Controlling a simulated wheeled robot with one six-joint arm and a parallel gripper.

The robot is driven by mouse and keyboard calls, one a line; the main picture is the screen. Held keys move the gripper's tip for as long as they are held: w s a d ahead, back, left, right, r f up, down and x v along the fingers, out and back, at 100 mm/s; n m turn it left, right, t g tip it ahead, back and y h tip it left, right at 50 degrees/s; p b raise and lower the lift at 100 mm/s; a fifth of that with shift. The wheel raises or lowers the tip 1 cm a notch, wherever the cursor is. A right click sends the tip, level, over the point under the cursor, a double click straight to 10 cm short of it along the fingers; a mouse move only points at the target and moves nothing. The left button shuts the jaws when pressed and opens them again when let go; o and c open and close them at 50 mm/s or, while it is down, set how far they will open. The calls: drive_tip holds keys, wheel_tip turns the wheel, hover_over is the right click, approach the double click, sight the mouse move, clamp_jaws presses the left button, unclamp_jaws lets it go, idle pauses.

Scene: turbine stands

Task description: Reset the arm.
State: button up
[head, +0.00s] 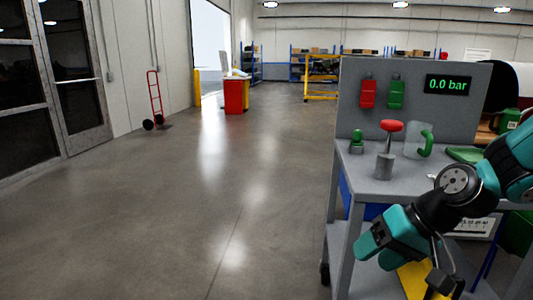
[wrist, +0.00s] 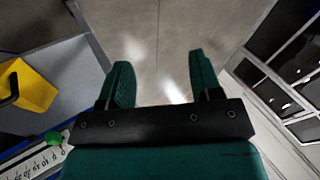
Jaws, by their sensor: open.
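My arm is folded at the right of the head view, in front of a grey turbine stand (head: 362,186). My gripper (wrist: 160,60) shows in the wrist view with its two teal fingers apart and nothing between them. In the head view, the teal gripper end (head: 372,242) hangs beside the stand's front, below its top, pointing down and left. The gap between the fingers is hard to make out there. In the wrist view, bare floor lies beyond the fingertips.
Open floor (head: 200,200) lies left. A yellow object (wrist: 37,90) is near.

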drive_tip(key=s+a+r+n+g+h, duration=0.1)
drive_tip(key=s+a+r+n, duration=0.2)
drive_tip(key=s, duration=0.2)
drive_tip(key=s+a+r+n+g+p, duration=0.1)
drive_tip(key=s+a+r+n, duration=0.15)
drive_tip(key=s, duration=0.35)
drive_tip(key=s+a+r+n+g+h, duration=0.1)
drive_tip(key=s+a+r+n, duration=0.15)
drive_tip(key=s, duration=0.25)
wheel_tip(320, 180, up, 18)
drive_tip(key=p, duration=1.7)
drive_tip(key=shift+w+m+p, duration=0.25)
drive_tip(key=shift+m+p, duration=0.05)
drive_tip(key=shift+p, duration=0.1)
drive_tip(key=shift+a+f, duration=0.1)
drive_tip(key=shift+f, duration=0.05)
